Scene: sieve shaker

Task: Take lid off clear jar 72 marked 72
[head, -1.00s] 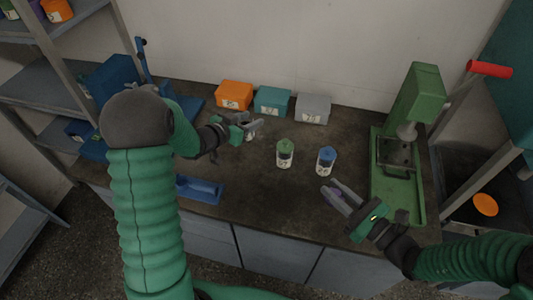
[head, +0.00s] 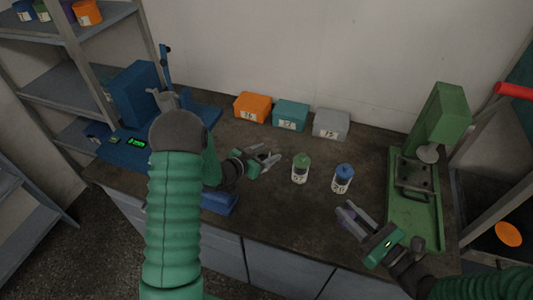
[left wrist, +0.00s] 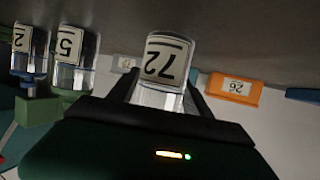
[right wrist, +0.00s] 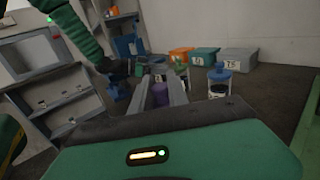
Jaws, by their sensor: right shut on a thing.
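A clear jar marked 72 (left wrist: 163,68) shows upside down in the left wrist view, between the fingers of my left gripper (left wrist: 160,92). No lid shows on it there, though its end near the gripper is partly hidden. In the head view my left gripper (head: 268,158) is low over the bench with its fingers apart; the jar is hard to make out there. My right gripper (head: 352,212) is over the bench's front right. In the right wrist view it is shut on a small purple lid (right wrist: 158,95).
A green-lidded jar (head: 301,169) and a blue-lidded jar (head: 342,179) stand between the grippers. Orange (head: 252,107), teal (head: 290,115) and grey (head: 331,124) boxes line the wall. A green press (head: 413,205) stands right, a blue machine (head: 135,100) left.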

